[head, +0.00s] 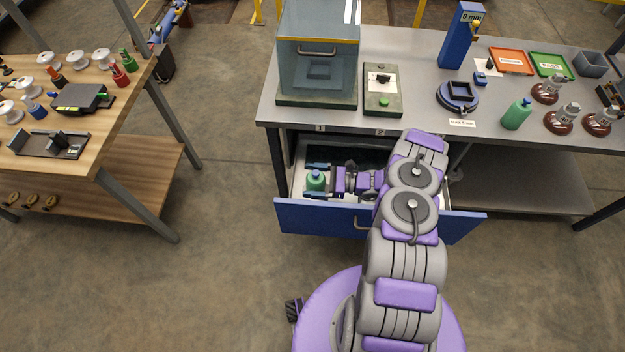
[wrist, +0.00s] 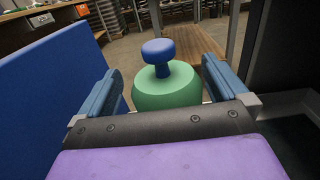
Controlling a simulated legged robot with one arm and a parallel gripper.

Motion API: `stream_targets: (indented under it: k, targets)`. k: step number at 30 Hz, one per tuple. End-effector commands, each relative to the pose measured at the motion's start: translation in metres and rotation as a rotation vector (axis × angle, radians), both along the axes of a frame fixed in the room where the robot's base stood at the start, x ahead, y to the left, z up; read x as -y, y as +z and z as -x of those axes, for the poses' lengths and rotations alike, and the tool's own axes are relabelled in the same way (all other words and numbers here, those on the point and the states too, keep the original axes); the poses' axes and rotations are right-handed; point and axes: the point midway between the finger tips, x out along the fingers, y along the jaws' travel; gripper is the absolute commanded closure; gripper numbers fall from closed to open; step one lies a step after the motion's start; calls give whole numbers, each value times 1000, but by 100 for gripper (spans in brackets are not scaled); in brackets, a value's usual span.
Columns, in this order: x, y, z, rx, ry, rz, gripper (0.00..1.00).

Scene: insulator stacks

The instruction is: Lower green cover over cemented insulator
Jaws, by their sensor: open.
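A green cover (head: 315,183) with a blue knob is in the open drawer under the grey bench. My gripper (head: 312,180) is open and low over the drawer, with one finger on each side of the cover. In the wrist view the green cover (wrist: 167,92) and its blue knob are between the spread fingers (wrist: 160,80), with a visible gap on each side. Three brown insulators with grey tops, one of them here (head: 562,120), stand on the bench at the right. I cannot tell which one is cemented.
The blue-fronted drawer (head: 320,218) is pulled out. A green bottle-shaped piece (head: 516,115), a dark blue ring fixture (head: 457,96), a blue post (head: 460,38) and a glass-sided box (head: 318,55) stand on the bench. A wooden table (head: 120,105) is at the left.

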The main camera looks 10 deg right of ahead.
Motion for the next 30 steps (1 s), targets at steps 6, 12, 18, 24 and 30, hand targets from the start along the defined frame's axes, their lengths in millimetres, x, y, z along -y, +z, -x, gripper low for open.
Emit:
stream_targets:
  k: [6,12,18,24,30]
  targets:
    - [6,0,2,1,-1,3,0]
    - [40,2,11,3,-4,-1,0]
    - [81,-1,25,0,-3,-1,0]
    - [107,-2,33,-2,-2,-2,0]
    - [117,-2,36,0,0,-2,0]
